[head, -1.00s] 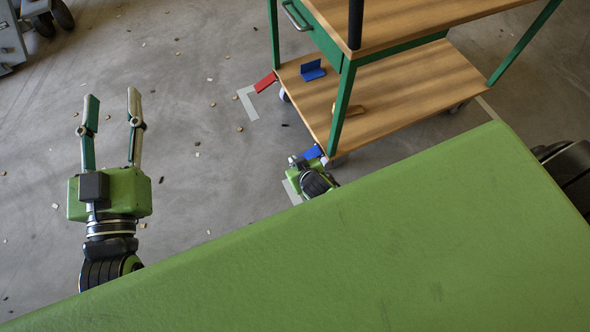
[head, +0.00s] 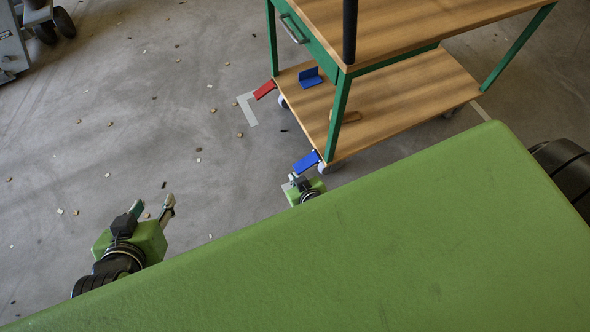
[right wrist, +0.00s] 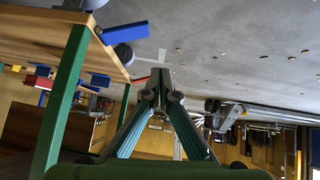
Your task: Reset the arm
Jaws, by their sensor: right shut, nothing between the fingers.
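My left gripper (head: 152,208) is low at the left of the head view, its two fingers apart and nothing between them. My right gripper (head: 292,181) shows only in part beyond the green edge in the head view, beside the near corner of the wooden cart (head: 400,105). In the right wrist view my right gripper (right wrist: 161,78) has its fingertips together, shut and empty. The cart's green leg (right wrist: 62,100) stands to the left of it there.
A blue pedal (head: 306,162) and a red pedal (head: 265,89) stick out at the cart's wheels. A blue bracket (head: 311,79) lies on the lower shelf. Small bits are scattered over the grey floor (head: 150,110). Grey equipment (head: 12,45) stands at the far left.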

